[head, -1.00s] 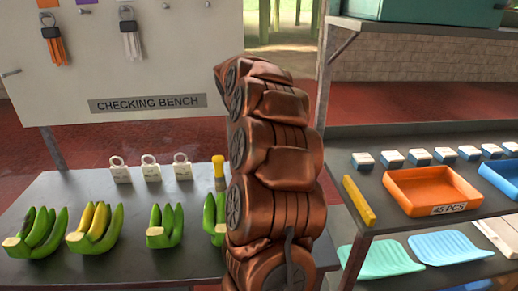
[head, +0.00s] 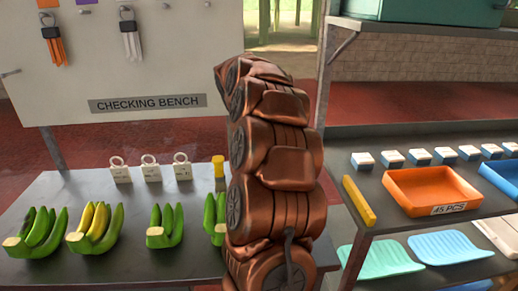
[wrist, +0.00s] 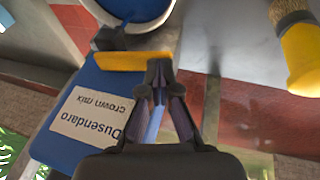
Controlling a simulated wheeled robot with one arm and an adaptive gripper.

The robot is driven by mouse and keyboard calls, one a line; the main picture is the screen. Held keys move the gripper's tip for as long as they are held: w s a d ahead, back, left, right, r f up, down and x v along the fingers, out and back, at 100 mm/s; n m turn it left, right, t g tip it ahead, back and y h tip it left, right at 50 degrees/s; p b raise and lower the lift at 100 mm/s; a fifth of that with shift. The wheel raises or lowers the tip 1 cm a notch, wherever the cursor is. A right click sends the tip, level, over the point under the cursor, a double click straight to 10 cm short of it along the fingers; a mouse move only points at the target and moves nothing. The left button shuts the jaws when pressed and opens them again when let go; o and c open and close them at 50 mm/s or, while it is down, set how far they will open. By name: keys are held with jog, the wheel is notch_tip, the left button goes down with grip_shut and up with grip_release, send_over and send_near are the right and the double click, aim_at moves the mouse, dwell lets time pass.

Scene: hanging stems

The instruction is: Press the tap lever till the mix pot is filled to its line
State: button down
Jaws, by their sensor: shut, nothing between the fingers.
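In the wrist view a blue container (wrist: 92,92) carries a white label reading "Dusendaro crown mix". A yellow bar, the tap lever (wrist: 122,61), lies across its end. My gripper (wrist: 159,72) is shut and empty, with its fingertips at the right end of the lever. I cannot tell whether they touch it. The mix pot (wrist: 162,17) is partly in view at the top edge, with a pale rim and blue inside. Its fill line does not show. In the head view my arm hides the gripper, and the container, lever and pot do not show.
A yellow-handled brush (wrist: 301,58) lies right of my gripper. In the head view, green and yellow bananas (head: 95,228) and white tags (head: 151,168) are on the checking bench (head: 60,190). An orange tray (head: 425,188) and several small blue-white boxes (head: 419,156) occupy the right shelf.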

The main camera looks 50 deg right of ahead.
jog(key=shift+r, duration=0.1)
dwell(0.3)
jog(key=shift+r, duration=0.8)
jog(key=shift+r+p, duration=0.35)
jog(key=shift+r, duration=0.05)
notch_tip(320, 180, up, 13)
jog(key=s+a, duration=0.1)
jog(key=a, duration=0.1)
jog(key=shift+s+f+b, duration=0.2)
jog(key=shift+s+b, duration=0.1)
jog(key=shift+s, duration=0.1)
jog(key=shift+a, duration=0.1)
